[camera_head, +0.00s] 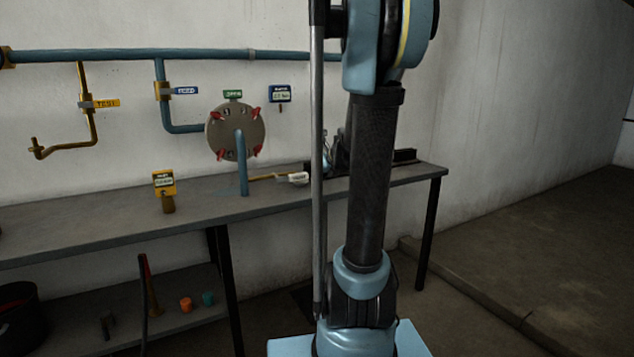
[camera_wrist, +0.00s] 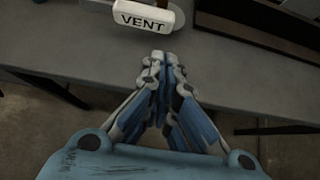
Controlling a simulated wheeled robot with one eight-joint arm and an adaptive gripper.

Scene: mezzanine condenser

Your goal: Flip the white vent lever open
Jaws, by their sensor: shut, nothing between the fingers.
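The white vent lever (camera_wrist: 143,16), a block lettered VENT, shows at the top of the wrist view. In the head view the white vent lever (camera_head: 299,178) sits at the right end of a thin yellow pipe at the back of the bench. My gripper (camera_wrist: 158,56) is shut and empty, its fingertips just below the lever in the wrist picture. A narrow strip of bench shows between them, and I see no contact. In the head view my gripper is mostly hidden behind my arm.
The grey bench (camera_head: 110,213) runs along the wall. A round plate with red clamps (camera_head: 236,131) stands left of the lever. A yellow gauge (camera_head: 164,184) stands on the bench farther left. A dark flat object (camera_wrist: 272,24) lies right of the lever.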

